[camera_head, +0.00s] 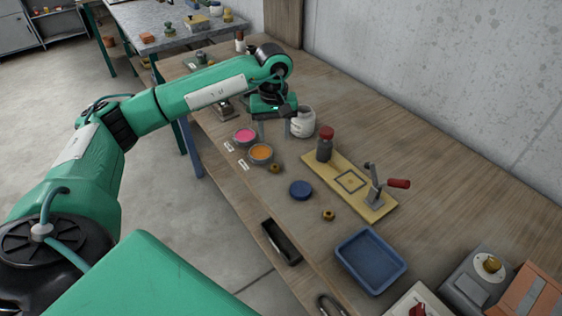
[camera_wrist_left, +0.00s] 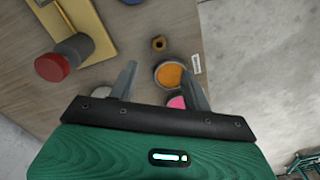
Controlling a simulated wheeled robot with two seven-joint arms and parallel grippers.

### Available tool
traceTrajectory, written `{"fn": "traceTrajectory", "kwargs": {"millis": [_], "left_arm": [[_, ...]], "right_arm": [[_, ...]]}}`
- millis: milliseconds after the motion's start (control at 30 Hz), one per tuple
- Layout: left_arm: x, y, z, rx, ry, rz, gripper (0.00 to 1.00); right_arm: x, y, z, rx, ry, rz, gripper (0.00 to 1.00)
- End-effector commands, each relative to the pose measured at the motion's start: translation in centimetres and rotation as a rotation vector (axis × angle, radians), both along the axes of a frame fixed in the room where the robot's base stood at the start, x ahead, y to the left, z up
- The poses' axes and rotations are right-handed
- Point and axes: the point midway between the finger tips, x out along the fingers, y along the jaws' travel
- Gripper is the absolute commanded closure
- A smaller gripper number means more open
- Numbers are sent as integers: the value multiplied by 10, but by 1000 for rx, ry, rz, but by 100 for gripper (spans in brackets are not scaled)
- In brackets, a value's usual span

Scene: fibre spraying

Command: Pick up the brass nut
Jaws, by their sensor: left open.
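Two small brass-coloured ring-like pieces lie on the wooden bench in the head view. One brass nut (camera_head: 275,168) lies beside the orange dish; it also shows in the left wrist view (camera_wrist_left: 159,43), beyond my fingertips. The other brass piece (camera_head: 328,215) lies nearer the front, past the round blue lid (camera_head: 301,190). I cannot tell their exact shapes. My left gripper (camera_head: 274,132) is open and empty above the bench, behind the dishes, its fingers pointing down. In the left wrist view its fingers (camera_wrist_left: 159,70) are spread apart. My right gripper is not in view.
Dishes of orange (camera_head: 261,152) and pink (camera_head: 245,136) stand close to the left gripper. A white jar (camera_head: 303,122), a red-capped bottle (camera_head: 325,146) and a yellow board with a toggle clamp (camera_head: 374,192) are nearby. A blue tray (camera_head: 371,262) stands nearer the front.

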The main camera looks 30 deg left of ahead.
Motion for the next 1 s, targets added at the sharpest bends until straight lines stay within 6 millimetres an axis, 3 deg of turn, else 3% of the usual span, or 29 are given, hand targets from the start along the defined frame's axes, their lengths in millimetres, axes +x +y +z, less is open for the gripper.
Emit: {"fn": "traceTrajectory", "kwargs": {"millis": [200,300,533,700,833,1000], "left_arm": [[-2,-1,-43,-2,5,0,51],[-1,-1,-59,-2,5,1,51],[-1,-1,-77,-2,2,0,51],[0,-2,-97,-4,5,1,51],[1,-2,-116,-3,4,1,51],[1,-2,-126,-3,1,-1,51]], "right_arm": [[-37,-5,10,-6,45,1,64],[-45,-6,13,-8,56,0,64],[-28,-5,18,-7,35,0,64],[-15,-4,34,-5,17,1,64],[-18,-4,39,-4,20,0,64],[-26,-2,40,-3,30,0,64]]}}
